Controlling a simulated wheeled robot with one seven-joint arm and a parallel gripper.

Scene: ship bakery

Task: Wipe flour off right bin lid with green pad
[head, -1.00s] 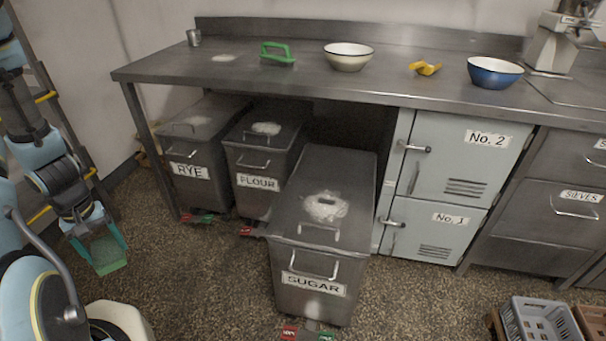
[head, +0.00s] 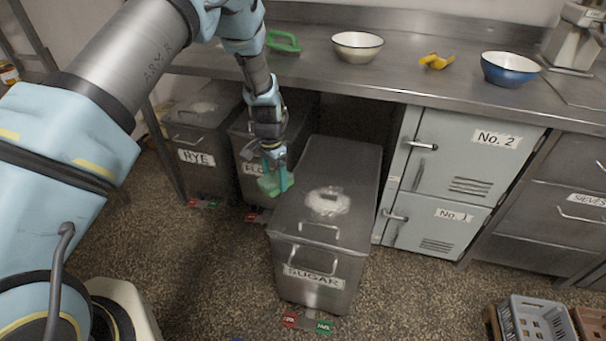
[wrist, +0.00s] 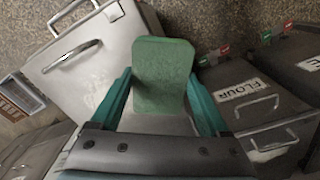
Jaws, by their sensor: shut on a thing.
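The right bin, labelled SUGAR (head: 322,262), stands pulled out in front of the bench. In the wrist view the bin's pale lid (wrist: 85,55) fills the upper left. My gripper (head: 271,160) is shut on the green pad (head: 278,182). The pad hangs to the left of the SUGAR bin, in front of the FLOUR bin, apart from the flour patch. In the wrist view the pad (wrist: 162,70) sits between both teal fingers.
The RYE bin (head: 197,180) and FLOUR bin (wrist: 262,100) stand under the bench (head: 400,80). The bench holds a green-handled tool (head: 283,41), a cream bowl (head: 357,47), a yellow item (head: 436,62) and a blue bowl (head: 509,70). A grey crate (head: 540,322) sits lower right.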

